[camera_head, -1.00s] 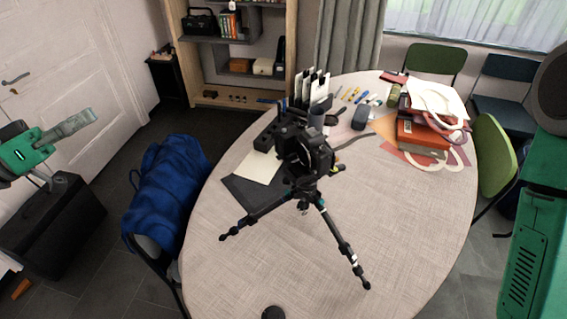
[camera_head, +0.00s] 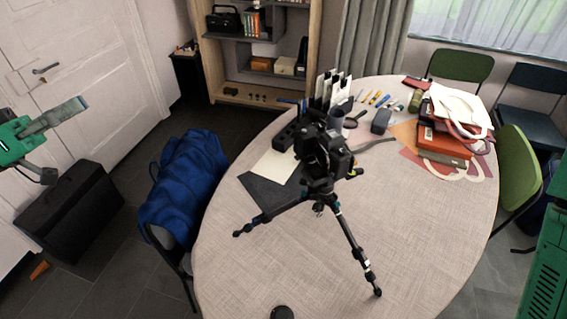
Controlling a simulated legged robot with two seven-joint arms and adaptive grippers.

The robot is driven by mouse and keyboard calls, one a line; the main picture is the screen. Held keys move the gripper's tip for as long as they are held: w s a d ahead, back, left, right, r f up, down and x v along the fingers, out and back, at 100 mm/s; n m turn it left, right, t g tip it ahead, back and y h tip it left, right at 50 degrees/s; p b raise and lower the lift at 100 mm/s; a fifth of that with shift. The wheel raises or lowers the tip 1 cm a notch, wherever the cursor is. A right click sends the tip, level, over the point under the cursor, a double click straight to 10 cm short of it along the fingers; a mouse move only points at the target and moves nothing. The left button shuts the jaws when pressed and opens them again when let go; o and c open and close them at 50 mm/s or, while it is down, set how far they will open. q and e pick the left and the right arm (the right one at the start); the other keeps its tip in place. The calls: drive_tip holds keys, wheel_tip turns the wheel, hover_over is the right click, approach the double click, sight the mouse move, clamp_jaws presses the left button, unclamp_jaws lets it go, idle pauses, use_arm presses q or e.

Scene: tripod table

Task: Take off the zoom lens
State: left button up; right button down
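A black camera (camera_head: 325,155) stands on a black tripod (camera_head: 345,230) on the round table. It is dark, and I cannot make out a zoom lens on it clearly. A dark cylinder (camera_head: 336,118) stands just behind it; I cannot tell what it is. My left gripper (camera_head: 62,140) is at the far left, green with grey fingers. It is off the table, far from the camera, with its fingers apart and nothing between them.
The light table (camera_head: 420,230) has clear room at its front and right. A small black round thing (camera_head: 282,312) lies at the front edge. A blue jacket (camera_head: 185,180) hangs on a chair at left. Red boxes (camera_head: 442,145) and papers lie at the back right.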

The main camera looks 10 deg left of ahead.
use_arm(q)
drive_tip(key=shift+s+a+r, duration=0.3)
drive_tip(key=shift+s+r, duration=0.2)
drive_tip(key=shift+s, duration=0.2)
drive_tip(key=shift+s+a+r, duration=0.25)
drive_tip(key=shift+s+r, duration=0.2)
drive_tip(key=shift+s, duration=0.25)
clamp_jaws()
drive_tip(key=w+d+f+b, duration=0.3)
drive_tip(key=w+f, duration=0.3)
drive_tip(key=w, duration=0.3)
drive_tip(key=w+d+f+g+y+b, duration=0.1)
drive_tip(key=w+d+f+b, duration=0.2)
drive_tip(key=w, duration=0.7)
drive_tip(key=w+d+f+n+b, duration=0.1)
drive_tip(key=w+d+f+b, duration=0.3)
drive_tip(key=w+f, duration=0.5)
drive_tip(key=shift+w+d+f+g+y, duration=0.15)
drive_tip(key=shift+d+f+g+y, duration=0.25)
drive_tip(key=shift+d+f, duration=0.4)
idle(2.1)
drive_tip(key=shift+d, duration=0.15)
